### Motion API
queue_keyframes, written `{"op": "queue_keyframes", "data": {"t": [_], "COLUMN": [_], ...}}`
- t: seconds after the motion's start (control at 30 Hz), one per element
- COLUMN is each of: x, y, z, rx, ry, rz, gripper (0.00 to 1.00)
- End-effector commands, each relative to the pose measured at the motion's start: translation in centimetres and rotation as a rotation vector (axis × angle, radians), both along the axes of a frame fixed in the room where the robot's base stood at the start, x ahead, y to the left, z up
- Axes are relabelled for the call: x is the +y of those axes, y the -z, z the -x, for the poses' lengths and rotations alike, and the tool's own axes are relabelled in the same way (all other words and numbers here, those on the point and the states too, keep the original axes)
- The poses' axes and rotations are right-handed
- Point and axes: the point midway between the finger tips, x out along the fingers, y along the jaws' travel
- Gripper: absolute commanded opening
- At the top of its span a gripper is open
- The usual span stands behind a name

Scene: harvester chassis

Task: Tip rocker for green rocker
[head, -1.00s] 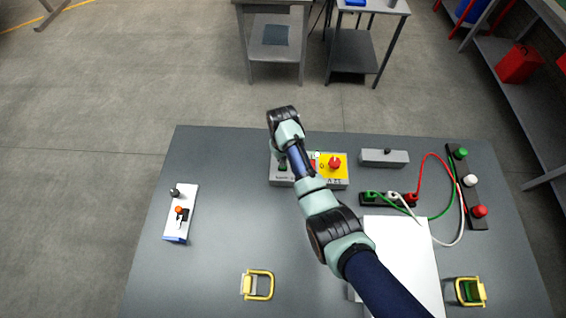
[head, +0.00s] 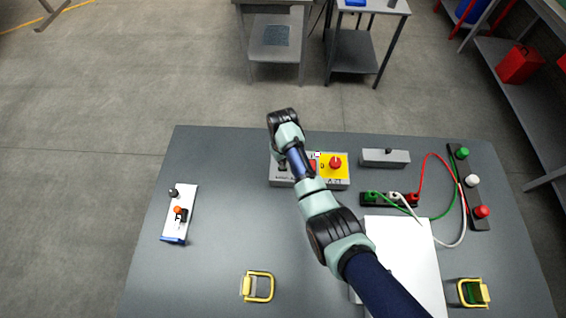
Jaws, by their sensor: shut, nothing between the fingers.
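The control box (head: 322,184) stands near the middle of the table's back half. Its left part is grey, and a red rocker (head: 312,165) shows just right of my arm. The green rocker sits left of it, but I cannot make out its green face; dark parts cover that spot. My gripper (head: 282,163) hangs below my wrist and is mostly hidden behind it. Its dark tip appears at the green rocker's place, shut and empty. Whether it touches the rocker, and which way the rocker is tipped, I cannot tell.
A red knob (head: 335,163) on yellow stands at the box's right end. Further right are a grey box (head: 384,158), a socket strip with cables (head: 375,199) and a strip of coloured knobs (head: 471,190). A small switch panel (head: 178,222) is at left. The table between is clear.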

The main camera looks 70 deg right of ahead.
Motion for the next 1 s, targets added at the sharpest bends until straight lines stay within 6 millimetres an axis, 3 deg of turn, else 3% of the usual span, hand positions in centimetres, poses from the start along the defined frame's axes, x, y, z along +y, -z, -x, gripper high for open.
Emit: {"op": "queue_keyframes", "data": {"t": [0.37, 1.0], "x": [0.0, 0.0], "y": [0.3, -5.5], "z": [0.0, 0.0], "rx": [0.000, 0.000], "ry": [0.000, 0.000], "rz": [0.000, 0.000], "gripper": [0.00, 0.00]}}
